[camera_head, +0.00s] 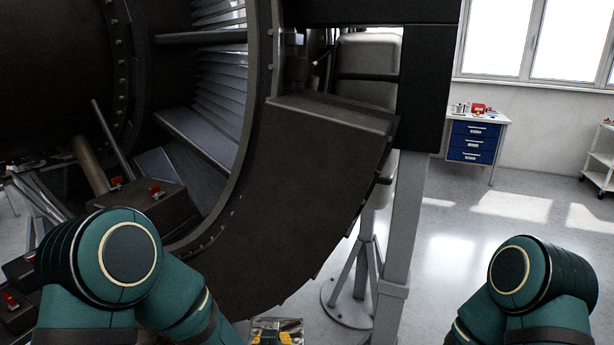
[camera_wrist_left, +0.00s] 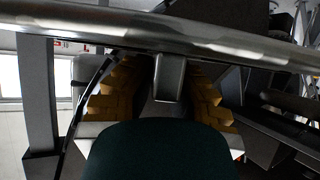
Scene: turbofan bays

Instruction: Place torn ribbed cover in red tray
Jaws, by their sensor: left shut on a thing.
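In the left wrist view my left gripper (camera_wrist_left: 165,88) has its yellow-padded fingers on both sides of a grey metal part (camera_wrist_left: 170,77) and is shut on it. This part meets a long silver bar (camera_wrist_left: 200,42) that crosses the top of the view. I cannot make out a torn ribbed cover; whether the gripped part belongs to it I cannot tell. No red tray can be clearly made out.
A large dark engine casing (camera_head: 290,190) fills the left and middle, close ahead. A grey stand post (camera_head: 400,225) is right of it. A blue-drawer bench (camera_head: 475,140) with a small red item (camera_head: 478,108) stands far right. The floor between is clear.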

